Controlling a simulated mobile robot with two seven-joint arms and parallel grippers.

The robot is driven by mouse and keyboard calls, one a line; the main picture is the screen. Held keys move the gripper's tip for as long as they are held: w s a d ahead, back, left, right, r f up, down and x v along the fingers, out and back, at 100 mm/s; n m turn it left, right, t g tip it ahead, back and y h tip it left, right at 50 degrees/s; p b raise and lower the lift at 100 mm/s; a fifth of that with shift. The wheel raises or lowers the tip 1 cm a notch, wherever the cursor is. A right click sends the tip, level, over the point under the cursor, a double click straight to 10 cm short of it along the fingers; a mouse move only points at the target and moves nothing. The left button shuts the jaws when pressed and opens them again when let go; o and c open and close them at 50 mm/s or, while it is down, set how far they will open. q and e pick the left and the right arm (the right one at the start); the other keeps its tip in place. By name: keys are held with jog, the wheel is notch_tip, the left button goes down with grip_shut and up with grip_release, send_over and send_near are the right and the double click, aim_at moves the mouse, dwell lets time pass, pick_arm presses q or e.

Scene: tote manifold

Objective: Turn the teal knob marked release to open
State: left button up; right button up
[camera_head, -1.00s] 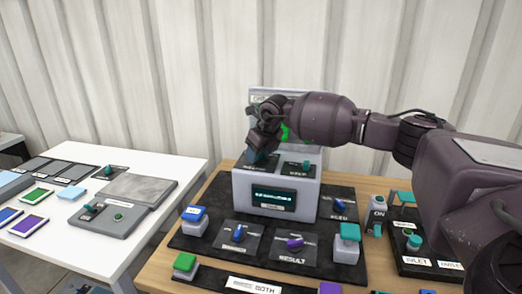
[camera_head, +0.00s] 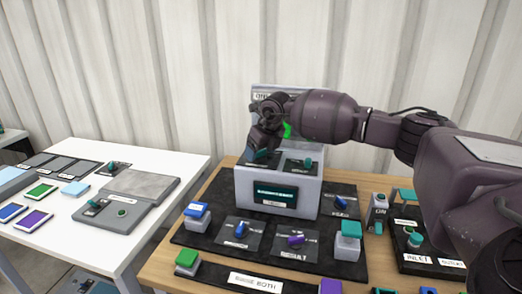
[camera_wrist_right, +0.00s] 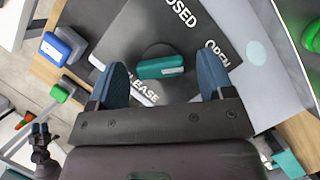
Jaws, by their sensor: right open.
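The teal release knob (camera_wrist_right: 163,67) sits on a dark plate lettered CLOSED, OPEN and RELEASE, in the right wrist view. Its bar lies nearly level in that view, between OPEN and RELEASE. My right gripper (camera_wrist_right: 163,73) is open, with one blue finger on each side of the knob and a visible gap to both. In the head view my right gripper (camera_head: 258,155) is over the left part of the grey box's top and hides the knob. A small dark shape with bluish tips, likely my left gripper (camera_wrist_right: 40,130), shows at the wrist view's left; its jaws are unclear.
The grey box (camera_head: 245,190) has a display and another teal knob (camera_head: 308,162) on top. Blue and purple knobs, coloured buttons and an ON switch (camera_head: 378,212) surround it. A white table (camera_head: 150,158) with panels stands at left.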

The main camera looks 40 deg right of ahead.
jog(key=shift+r, duration=0.1)
jog(key=p+v, duration=0.1)
jog(key=v, duration=0.9)
jog(key=shift+r, duration=0.3)
jog(key=shift+s, duration=0.15)
